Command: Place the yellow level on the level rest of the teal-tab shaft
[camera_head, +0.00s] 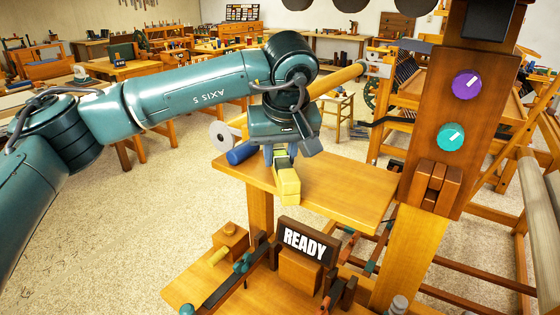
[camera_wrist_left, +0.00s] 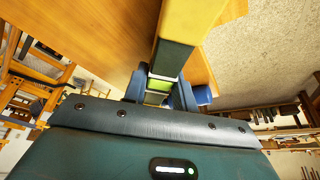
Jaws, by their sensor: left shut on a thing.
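My left gripper (camera_head: 281,153) is shut on the yellow level (camera_head: 288,187), above a wooden shelf (camera_head: 345,185). The level's near end juts toward the camera; whether its underside touches the shelf I cannot tell. In the left wrist view the level (camera_wrist_left: 192,22) runs up from between the fingers (camera_wrist_left: 160,92), with a dark section and a greenish vial near the grip. A teal round tab (camera_head: 450,137) sits on the wooden upright at the right, below a purple one (camera_head: 466,85). A level rest cannot be clearly made out. My right gripper is not in view.
A blue cylinder (camera_head: 242,153) lies on the shelf left of my gripper. A READY sign (camera_head: 305,242) stands on a lower bench with clamps and small tools. A wooden block (camera_head: 431,187) is fixed to the upright. The shelf's right part is clear.

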